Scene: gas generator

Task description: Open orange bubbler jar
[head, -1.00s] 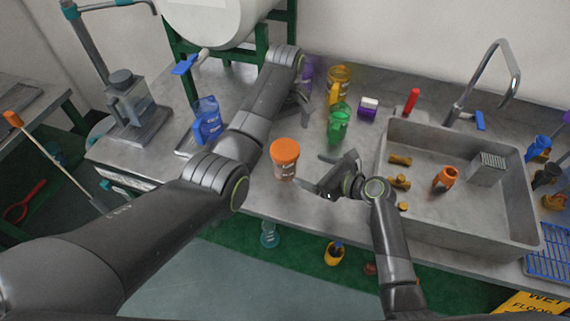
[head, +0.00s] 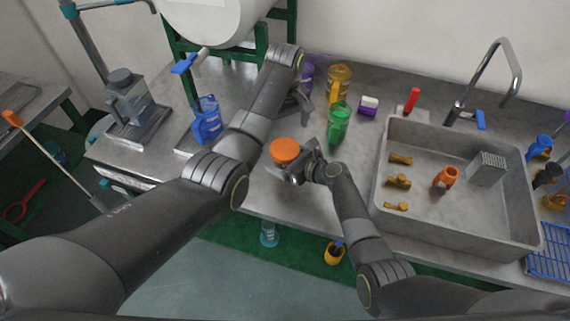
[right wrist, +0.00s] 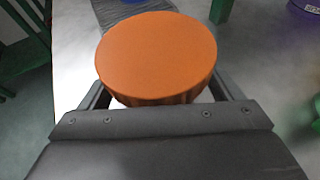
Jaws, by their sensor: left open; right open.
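The jar with the orange lid (head: 285,151) stands on the metal counter, and its lid is on. The lid (right wrist: 157,55) fills the middle of the right wrist view, and the jar's body is mostly hidden. My right gripper (head: 292,174) is at the jar, with its open fingers around the body just below the lid. In the right wrist view a finger shows on each side of the jar. My left gripper (head: 303,104) is open and empty, above the counter behind the jar, apart from it.
A green jug (head: 339,122), a yellow jug (head: 339,84) and a purple container (head: 307,73) stand behind. A blue jug (head: 207,122) is to the left. A metal sink (head: 455,225) with several small parts is to the right. The counter's front edge is close to the jar.

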